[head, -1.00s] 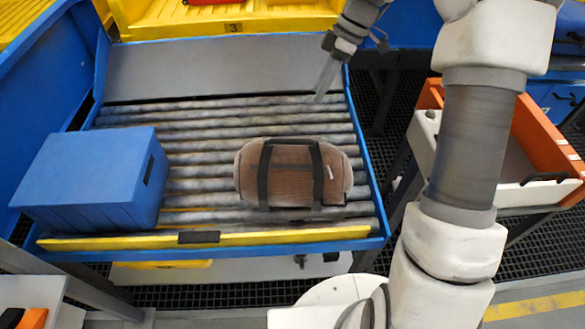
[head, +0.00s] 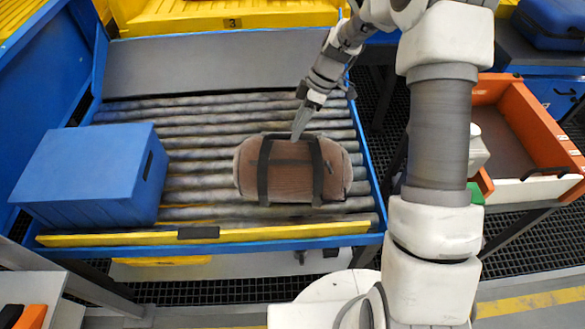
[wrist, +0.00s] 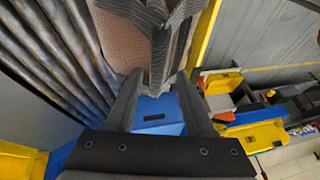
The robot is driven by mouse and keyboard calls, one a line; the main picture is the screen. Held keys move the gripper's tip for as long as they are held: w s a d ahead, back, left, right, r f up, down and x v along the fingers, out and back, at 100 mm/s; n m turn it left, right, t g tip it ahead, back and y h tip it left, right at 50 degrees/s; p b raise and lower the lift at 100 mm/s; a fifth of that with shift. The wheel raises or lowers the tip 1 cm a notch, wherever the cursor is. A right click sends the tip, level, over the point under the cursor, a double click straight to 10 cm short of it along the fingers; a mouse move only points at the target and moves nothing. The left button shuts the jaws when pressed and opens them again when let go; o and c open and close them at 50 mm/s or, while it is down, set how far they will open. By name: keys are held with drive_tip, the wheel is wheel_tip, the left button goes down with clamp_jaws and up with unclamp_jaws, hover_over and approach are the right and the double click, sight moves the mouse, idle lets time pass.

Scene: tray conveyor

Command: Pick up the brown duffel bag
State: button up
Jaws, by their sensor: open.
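The brown duffel bag (head: 290,178) lies on the conveyor rollers at right of centre, with two dark straps around it. It also shows at the top of the wrist view (wrist: 130,38), partly cut off by the frame edge. My gripper (head: 297,136) is at the bag's far upper edge in the head view. I cannot tell whether the fingers touch the bag.
A blue box (head: 92,175) stands on the rollers (head: 200,184) left of the bag. A yellow bar (head: 130,238) edges the conveyor's front. An orange and white tray (head: 505,130) stands at the right. Bare rollers lie behind the bag.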

sight(292, 166)
drive_tip(key=x, duration=0.4)
drive_tip(key=shift+w+d, duration=0.1)
drive_tip(key=shift+f+b, duration=0.25)
drive_tip(key=shift+b, duration=0.2)
idle(0.3)
clamp_jaws()
idle(0.4)
idle(1.0)
drive_tip(key=shift+w+r, duration=0.1)
